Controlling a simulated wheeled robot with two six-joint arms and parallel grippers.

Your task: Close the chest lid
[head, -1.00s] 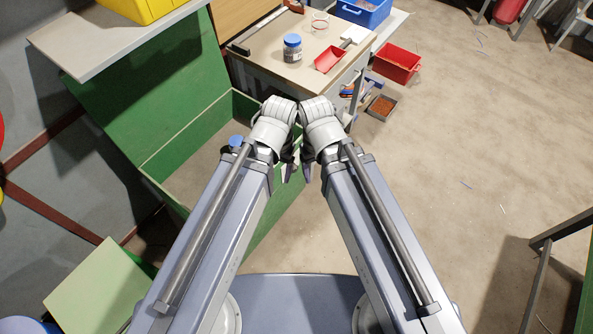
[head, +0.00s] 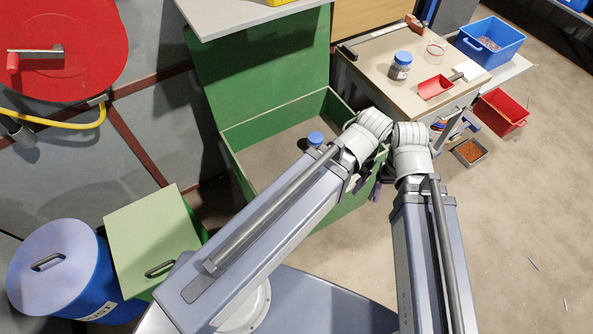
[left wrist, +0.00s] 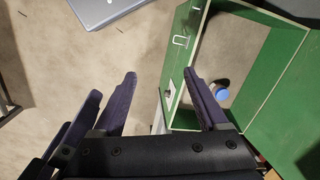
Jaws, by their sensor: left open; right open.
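The green chest (head: 232,152) stands open against the wall, its green lid (head: 262,85) raised and leaning back. The chest also shows at the right of the left wrist view (left wrist: 178,62), with a metal hasp on it. A blue-capped thing (head: 315,138) is inside the chest; its blue top also shows in the left wrist view (left wrist: 222,94). My left gripper (left wrist: 160,75) is open and empty, near the chest's front side and apart from the lid. My right gripper (head: 380,185) is open close beside it; its fingers are partly hidden in the head view.
A grey shelf (head: 245,18) juts out in front of the lid's upper part. A workbench (head: 375,62) with a jar (head: 400,66) and red scoop (head: 434,87) stands right of the chest. A blue barrel (head: 60,265) and a green-topped bin (head: 150,235) stand left.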

